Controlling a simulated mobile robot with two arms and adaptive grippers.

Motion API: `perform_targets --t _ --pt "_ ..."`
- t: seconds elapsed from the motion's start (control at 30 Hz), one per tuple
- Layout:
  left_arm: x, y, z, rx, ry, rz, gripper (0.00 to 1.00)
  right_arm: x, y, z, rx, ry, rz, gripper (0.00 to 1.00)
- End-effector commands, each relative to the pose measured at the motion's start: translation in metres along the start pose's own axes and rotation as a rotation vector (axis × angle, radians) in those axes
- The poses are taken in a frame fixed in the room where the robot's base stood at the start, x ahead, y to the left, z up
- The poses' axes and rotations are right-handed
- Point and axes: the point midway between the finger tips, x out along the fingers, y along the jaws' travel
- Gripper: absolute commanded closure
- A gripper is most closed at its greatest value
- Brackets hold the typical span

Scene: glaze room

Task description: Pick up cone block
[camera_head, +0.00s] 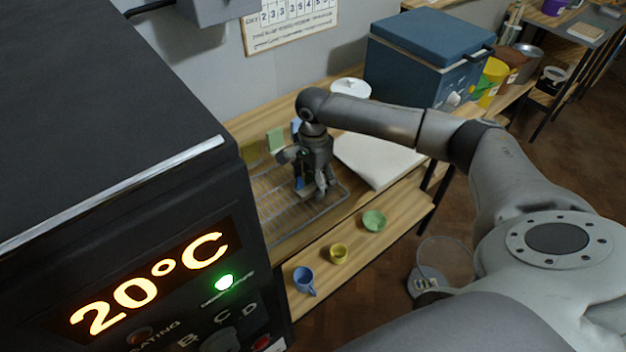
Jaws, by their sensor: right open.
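My right gripper (313,188) points down over a wire rack (271,208) on the wooden table. It is open, and its fingers are low over the rack's right part. A small blue patch (299,184) shows beside the fingers; I cannot tell what it belongs to. I cannot make out the cone block for certain; the gripper hides part of the rack. Upright tiles stand behind the rack: olive (250,153), green (275,140) and blue (296,128). My left gripper is not in view.
A dark kiln (200,185) reading 20°C blocks the left. A white sheet or slab (378,160) lies right of the rack. A blue kiln-like box (420,62) stands behind. A blue mug (303,280), yellow cup (339,253) and green bowl (374,220) stand on the lower shelf.

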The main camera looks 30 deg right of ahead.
Motion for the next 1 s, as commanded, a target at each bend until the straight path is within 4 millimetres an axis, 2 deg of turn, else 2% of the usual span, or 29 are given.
perform_targets --t 0.07,0.53,0.83,1.0 --pt "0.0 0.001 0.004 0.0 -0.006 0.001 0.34 0.0 0.0 0.0 0.0 0.0 0.0 0.34" --pt "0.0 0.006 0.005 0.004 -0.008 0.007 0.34 -0.001 0.0 0.0 0.0 0.0 0.0 0.95" --pt "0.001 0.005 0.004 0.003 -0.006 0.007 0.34 -0.003 -0.001 0.0 0.001 0.0 -0.001 0.95" --pt "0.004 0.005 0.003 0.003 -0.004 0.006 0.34 -0.015 -0.002 -0.001 0.001 0.0 -0.004 0.95"
